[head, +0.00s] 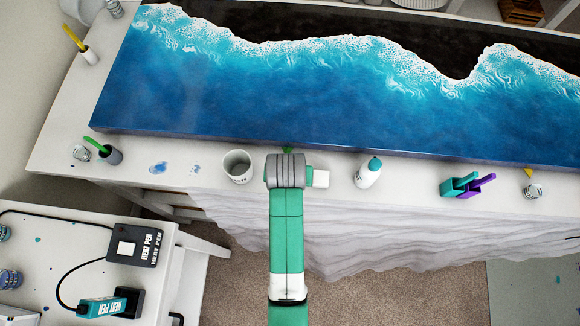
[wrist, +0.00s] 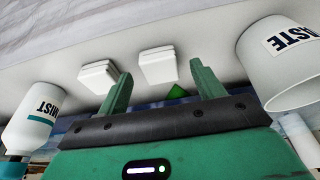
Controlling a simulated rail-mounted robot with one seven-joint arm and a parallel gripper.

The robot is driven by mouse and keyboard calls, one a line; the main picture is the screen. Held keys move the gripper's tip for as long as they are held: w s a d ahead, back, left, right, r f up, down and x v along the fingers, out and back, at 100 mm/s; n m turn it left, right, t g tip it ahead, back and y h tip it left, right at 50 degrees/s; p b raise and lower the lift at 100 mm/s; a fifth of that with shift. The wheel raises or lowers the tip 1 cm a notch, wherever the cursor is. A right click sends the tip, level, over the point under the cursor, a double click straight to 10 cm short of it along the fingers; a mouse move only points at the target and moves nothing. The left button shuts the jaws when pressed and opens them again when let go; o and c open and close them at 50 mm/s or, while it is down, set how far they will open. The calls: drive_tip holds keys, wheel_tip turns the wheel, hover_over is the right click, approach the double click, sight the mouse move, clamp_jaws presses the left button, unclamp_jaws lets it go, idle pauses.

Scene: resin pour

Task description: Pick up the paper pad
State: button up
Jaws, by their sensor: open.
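Two white blocks that look like paper pads lie side by side on the white-covered bench in the wrist view. The middle pad (wrist: 158,66) lines up between the fingertips of my gripper (wrist: 160,72). The other pad (wrist: 98,76) is just outside the left finger. My gripper is open and empty, and I cannot tell its height above the bench. In the head view my wrist (head: 286,171) hides the fingers and the middle pad, while the other pad (head: 320,178) shows just right of it.
A white cup (head: 237,166), marked WASTE in the wrist view (wrist: 285,65), stands left of my wrist in the head view. A white MIST bottle (head: 368,173) stands to the right. A small green piece (wrist: 177,92) shows between my fingers. The blue resin panel (head: 300,100) lies behind.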

drive_tip(key=shift+x, duration=0.9)
drive_tip(key=c, duration=1.1)
drive_tip(key=shift+r, duration=0.45)
drive_tip(key=v, duration=0.3)
drive_tip(key=shift+w, duration=0.1)
drive_tip(key=s, duration=0.5)
drive_tip(key=s+r, duration=0.1)
drive_tip(key=s, duration=0.9)
drive_tip(key=shift+s+r, duration=0.1)
drive_tip(key=shift+r, duration=0.1)
